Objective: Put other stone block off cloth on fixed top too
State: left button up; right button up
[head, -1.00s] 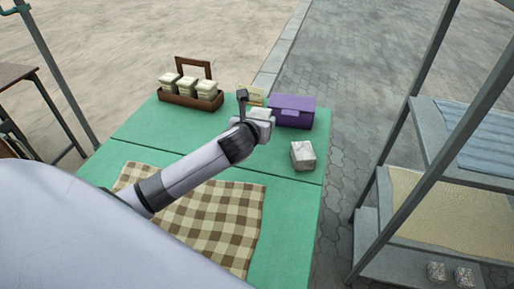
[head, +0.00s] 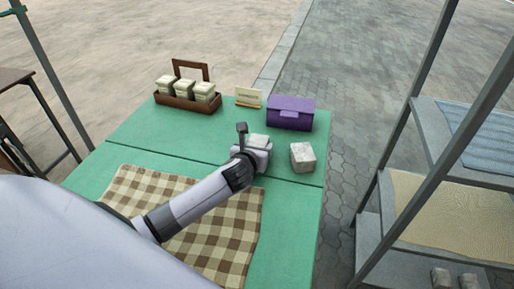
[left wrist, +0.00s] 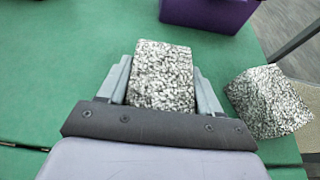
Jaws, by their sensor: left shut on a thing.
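My left gripper (head: 254,149) is shut on a speckled grey stone block (left wrist: 162,78). The block's top also shows in the head view (head: 258,140). It is over the far green section of the table, beyond the seam; I cannot tell whether it touches the surface. Another stone block (head: 303,157) sits to the right on the same far section, apart from the gripper; it also shows in the left wrist view (left wrist: 268,101). The brown checked cloth (head: 225,225) lies on the near section and holds no visible block; my arm covers part of it. My right gripper is not in view.
A purple box (head: 290,113), a small sign card (head: 249,97) and a wooden carrier (head: 187,101) with several jars stand along the table's far edge. A grey shelf rack (head: 420,190) stands to the right. Green surface left of the held block is clear.

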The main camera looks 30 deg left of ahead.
pick_arm(q)
jog(key=o, duration=1.4)
jog(key=shift+f, duration=0.1)
jog(key=shift+r, duration=0.2)
jog(key=p+v, duration=0.3)
jog(key=v, duration=0.7)
jog(key=shift+s, duration=0.3)
jog(key=shift+s+d+r, duration=0.2)
jog(key=shift+s+r, duration=0.1)
jog(key=shift+s, duration=0.3)
